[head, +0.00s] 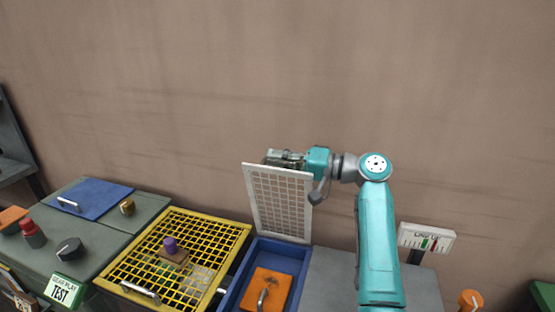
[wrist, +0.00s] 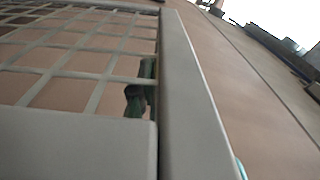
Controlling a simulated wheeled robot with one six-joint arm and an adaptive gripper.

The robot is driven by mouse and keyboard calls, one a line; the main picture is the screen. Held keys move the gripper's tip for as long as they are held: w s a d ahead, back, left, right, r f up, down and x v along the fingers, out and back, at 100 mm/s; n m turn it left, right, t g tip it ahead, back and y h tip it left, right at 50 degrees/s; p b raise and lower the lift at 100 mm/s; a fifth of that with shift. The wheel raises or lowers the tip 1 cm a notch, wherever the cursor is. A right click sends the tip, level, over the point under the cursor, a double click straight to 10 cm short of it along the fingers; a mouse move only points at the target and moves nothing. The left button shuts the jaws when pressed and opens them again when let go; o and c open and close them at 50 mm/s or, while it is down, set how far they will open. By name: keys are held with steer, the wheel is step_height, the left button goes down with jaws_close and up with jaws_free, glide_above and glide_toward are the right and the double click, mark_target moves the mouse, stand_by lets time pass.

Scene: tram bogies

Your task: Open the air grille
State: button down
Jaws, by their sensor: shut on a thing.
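The air grille (head: 281,204) is a white framed grid panel. In the head view it stands nearly upright at the back of a blue box (head: 232,292), raised off the box's opening. My gripper (head: 274,159) is at the grille's top edge and is shut on it. In the wrist view the grille's pale frame (wrist: 190,105) and grid fill the left and middle. A dark green gripper part (wrist: 138,98) shows behind the bars. The exact contact of the fingers is hidden.
Inside the blue box is an orange panel (head: 254,287) with a handle. A yellow grid cover (head: 196,222) with a purple-knobbed block (head: 171,252) lies to the left. A blue plate (head: 97,195) is farther left. A labelled gauge (head: 427,238) stands right. The wall is behind.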

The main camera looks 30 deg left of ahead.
steer(key=c, duration=1.2)
jaws_free()
steer(key=shift+w+d+f, duration=0.1)
steer(key=shift+w+f, duration=0.05)
steer(key=shift+f, duration=0.25)
steer(key=shift+r, duration=0.15)
steer(key=v, duration=1.2)
